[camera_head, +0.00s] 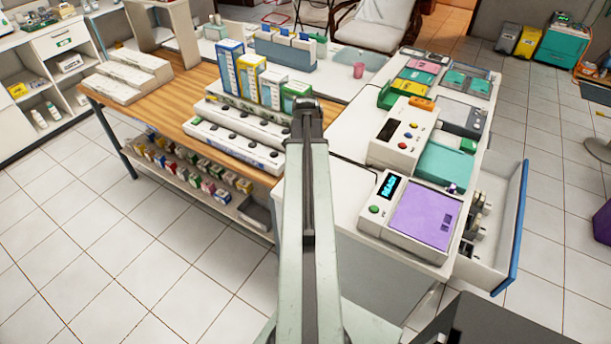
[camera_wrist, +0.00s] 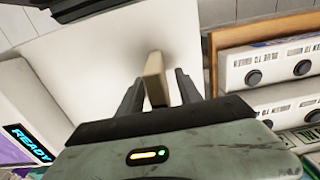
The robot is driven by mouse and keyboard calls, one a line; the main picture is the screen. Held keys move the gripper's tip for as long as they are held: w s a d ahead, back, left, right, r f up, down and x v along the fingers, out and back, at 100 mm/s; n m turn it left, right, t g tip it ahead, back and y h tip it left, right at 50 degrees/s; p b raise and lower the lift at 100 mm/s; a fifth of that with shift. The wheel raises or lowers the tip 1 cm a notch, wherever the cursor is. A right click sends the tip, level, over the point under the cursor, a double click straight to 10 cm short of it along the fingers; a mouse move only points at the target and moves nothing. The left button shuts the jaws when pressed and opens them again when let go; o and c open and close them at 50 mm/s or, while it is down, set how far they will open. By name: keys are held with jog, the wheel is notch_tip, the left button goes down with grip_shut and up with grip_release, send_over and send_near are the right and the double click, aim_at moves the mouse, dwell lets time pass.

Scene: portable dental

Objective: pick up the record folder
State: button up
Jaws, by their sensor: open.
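My gripper (camera_wrist: 159,77) is open in the wrist view, one finger on each side of a slim beige upright piece that looks like the record folder (camera_wrist: 154,66). I see it nearly edge-on over a white surface, with visible gaps to both fingers. Its lower part is hidden by my gripper body. In the head view my arm covers this spot, so neither the gripper nor the beige piece shows there.
A device with a READY display (camera_head: 390,187) and a purple panel stands right of my arm; a drawer (camera_head: 500,230) hangs open beyond it. White units with knobs (camera_head: 235,138) and tall coloured boxes (camera_head: 250,78) stand left. White counter (camera_head: 345,175) lies between.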

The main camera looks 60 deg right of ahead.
notch_tip(320, 180, down, 3)
jog(key=shift+r+b, duration=0.1)
jog(key=shift+b, duration=0.65)
jog(key=shift+r, duration=0.15)
grip_shut()
jog(key=shift+r+p, duration=0.1)
jog(key=shift+p, duration=0.2)
